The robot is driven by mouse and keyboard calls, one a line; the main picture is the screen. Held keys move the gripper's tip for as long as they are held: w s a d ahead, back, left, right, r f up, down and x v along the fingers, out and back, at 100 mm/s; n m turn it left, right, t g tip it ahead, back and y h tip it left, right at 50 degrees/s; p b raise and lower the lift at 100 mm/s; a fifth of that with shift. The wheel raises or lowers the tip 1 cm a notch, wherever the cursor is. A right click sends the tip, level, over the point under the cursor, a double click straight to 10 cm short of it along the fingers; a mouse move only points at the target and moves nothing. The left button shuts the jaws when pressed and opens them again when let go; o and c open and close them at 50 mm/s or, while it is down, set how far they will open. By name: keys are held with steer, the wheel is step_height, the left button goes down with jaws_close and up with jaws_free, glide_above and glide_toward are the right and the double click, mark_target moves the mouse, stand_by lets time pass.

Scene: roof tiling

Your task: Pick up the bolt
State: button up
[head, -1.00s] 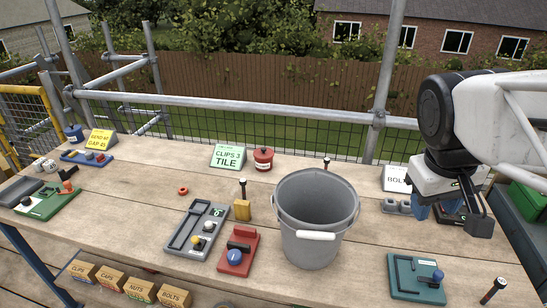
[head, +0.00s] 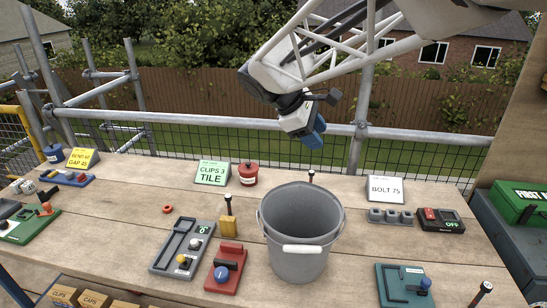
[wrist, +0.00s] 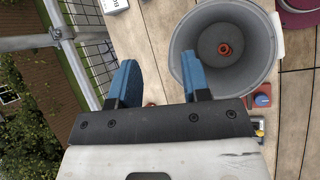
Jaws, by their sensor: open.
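Several dark-headed bolts stand upright in the head view. One (head: 311,177) is just behind the bucket, one (head: 228,203) is in a yellow block, and one (head: 484,291) is at the lower right. I cannot tell which is the task's bolt. My gripper (head: 316,134) is raised above the bench's far side, beyond the bucket, apart from everything. In the wrist view its two blue fingers (wrist: 154,82) are spread, with nothing held. No bolt is clear there.
A grey bucket (head: 265,228) stands mid-bench; the wrist view shows an orange-red ring-like thing (wrist: 225,48) inside it. A "BOLT 75" sign (head: 385,189), grey blocks (head: 390,216) and a switch box (head: 440,220) are at right. A scaffold rail (head: 220,123) runs behind.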

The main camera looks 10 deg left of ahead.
steer(key=w+a+f+n+t+h, duration=0.1)
steer(key=w+a+f+n+t, duration=0.2)
steer(key=a, duration=0.8)
steer(key=w+a+n+t+h, duration=0.1)
steer(key=w+a+n, duration=0.25)
steer(key=a, duration=0.75)
steer(key=w+a+f+n+t+h, duration=0.15)
steer(key=a+n, duration=0.25)
steer(key=a, duration=0.7)
glide_toward(229, 204)
steer(key=shift+w+d+f+t, duration=0.15)
steer(key=shift+w+d+f, duration=0.15)
steer(key=shift+w, duration=0.15)
steer(key=shift+w+d+f+t, duration=0.15)
steer(key=shift+w+d, duration=0.15)
steer(key=shift+w, duration=0.15)
steer(key=shift+f, duration=0.4)
steer(key=shift+d, duration=0.1)
steer(key=shift+x, duration=1.25)
steer(key=shift+f, duration=0.1)
steer(key=shift+x, duration=2.55)
